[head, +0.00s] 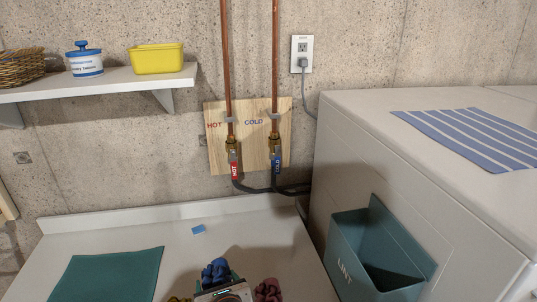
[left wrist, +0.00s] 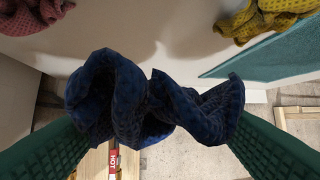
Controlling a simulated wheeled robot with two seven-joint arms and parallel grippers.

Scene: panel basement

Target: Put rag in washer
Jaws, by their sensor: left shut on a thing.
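A crumpled dark blue rag (head: 215,271) is held by my left gripper (head: 221,284) over the white counter (head: 185,232). In the left wrist view the blue rag (left wrist: 135,105) is bunched between the two green fingers, which are shut on it. A dark red rag (head: 268,290) lies just right of the gripper, and a yellow rag (left wrist: 253,20) shows in the left wrist view. A white machine (head: 345,150) stands at the right; no door or opening of it shows, and I cannot tell whether it is the washer. My right gripper is not in view.
A teal lint bin (head: 350,250) sticks out from the machine's side. A striped blue cloth (head: 480,135) lies on its top. Pipes and a shelf (head: 100,80) are on the wall.

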